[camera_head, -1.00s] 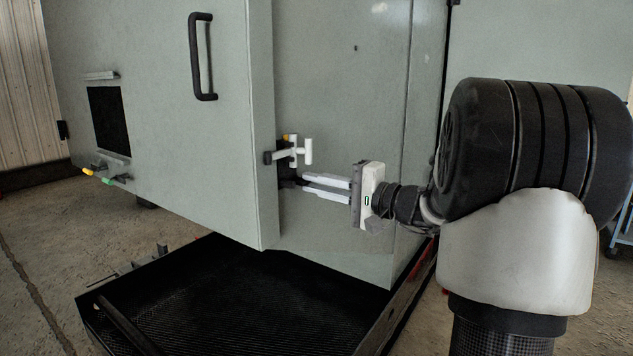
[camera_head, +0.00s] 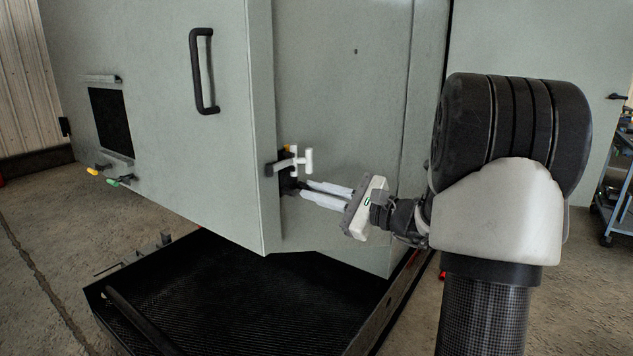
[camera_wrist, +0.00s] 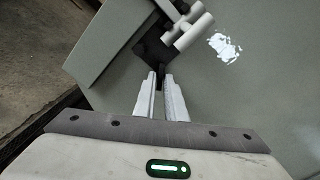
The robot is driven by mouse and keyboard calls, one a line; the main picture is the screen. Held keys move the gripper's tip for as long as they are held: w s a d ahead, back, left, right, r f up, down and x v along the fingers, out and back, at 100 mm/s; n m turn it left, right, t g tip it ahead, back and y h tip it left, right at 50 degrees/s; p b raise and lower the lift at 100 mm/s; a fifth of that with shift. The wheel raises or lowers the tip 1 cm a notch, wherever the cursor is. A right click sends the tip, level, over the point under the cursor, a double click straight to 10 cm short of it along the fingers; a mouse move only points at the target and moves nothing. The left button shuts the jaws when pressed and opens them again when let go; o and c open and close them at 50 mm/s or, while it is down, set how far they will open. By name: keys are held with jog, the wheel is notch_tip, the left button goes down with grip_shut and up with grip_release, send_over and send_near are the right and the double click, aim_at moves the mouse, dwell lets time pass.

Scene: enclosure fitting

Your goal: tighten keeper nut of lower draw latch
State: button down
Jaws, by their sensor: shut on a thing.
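The lower draw latch (camera_head: 290,161) sits where the enclosure door meets the side wall, with a light T-shaped handle and a dark base. It also shows at the top of the wrist view (camera_wrist: 181,30). My gripper (camera_head: 302,191) reaches in from the right, just below the latch. In the wrist view its two pale fingers (camera_wrist: 160,80) are close together around a small dark part under the latch base. The keeper nut is at the fingertips and mostly hidden by them. The gripper looks rolled relative to the latch.
The grey enclosure door (camera_head: 160,120) has a black handle (camera_head: 203,70) and a dark window (camera_head: 110,122). A black ribbed tray (camera_head: 240,300) lies below. A blue cart (camera_head: 618,190) stands far right. The wall right of the latch is clear.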

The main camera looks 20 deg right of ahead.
jog(key=m+p, duration=0.6)
jog(key=m, duration=0.1)
jog(key=shift+s+p, duration=0.1)
jog(key=shift+p, duration=0.3)
jog(key=shift+f+m, duration=0.1)
jog(key=shift+m, duration=0.2)
jog(key=c, duration=1.9)
grip_release()
jog(key=shift+o, duration=0.2)
jog(key=shift+s, duration=0.1)
jog(key=v, duration=1.7)
